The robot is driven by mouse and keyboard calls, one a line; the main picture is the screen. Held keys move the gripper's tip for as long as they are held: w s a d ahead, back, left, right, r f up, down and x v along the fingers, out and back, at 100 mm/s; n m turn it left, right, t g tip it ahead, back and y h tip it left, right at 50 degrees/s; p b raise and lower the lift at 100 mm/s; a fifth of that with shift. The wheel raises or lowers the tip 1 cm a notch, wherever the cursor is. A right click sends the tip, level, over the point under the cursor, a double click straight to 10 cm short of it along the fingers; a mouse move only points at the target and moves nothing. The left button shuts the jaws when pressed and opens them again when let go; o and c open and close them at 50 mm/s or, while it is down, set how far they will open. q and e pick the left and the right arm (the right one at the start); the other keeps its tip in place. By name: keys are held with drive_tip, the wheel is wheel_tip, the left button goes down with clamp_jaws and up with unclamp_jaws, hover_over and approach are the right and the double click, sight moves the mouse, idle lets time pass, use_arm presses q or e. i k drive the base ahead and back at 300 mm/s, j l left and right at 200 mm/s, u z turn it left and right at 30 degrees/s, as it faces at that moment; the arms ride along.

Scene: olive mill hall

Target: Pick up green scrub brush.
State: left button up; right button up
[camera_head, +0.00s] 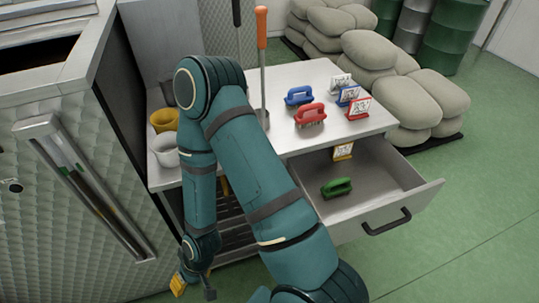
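The green scrub brush (337,187) lies in the open drawer (375,170), near its front left part, with its handle up. An arm of mine, which I take to be the right one, comes in from the bottom and bends down at the left. Its gripper (194,287) hangs low at the bottom edge, left of the drawer and well apart from the brush. Its two fingers look spread, with nothing seen between them. My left gripper is not in view.
A blue brush (299,96) and a red brush (310,114) stand on the metal table (357,130) with small sign cards. Another card (343,151) is in the drawer. Yellow (163,120) and white (163,150) containers stand at the left. Sacks (435,99) lie behind. Floor at right is clear.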

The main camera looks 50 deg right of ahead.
sight(336, 188)
drive_tip(key=z, duration=2.45)
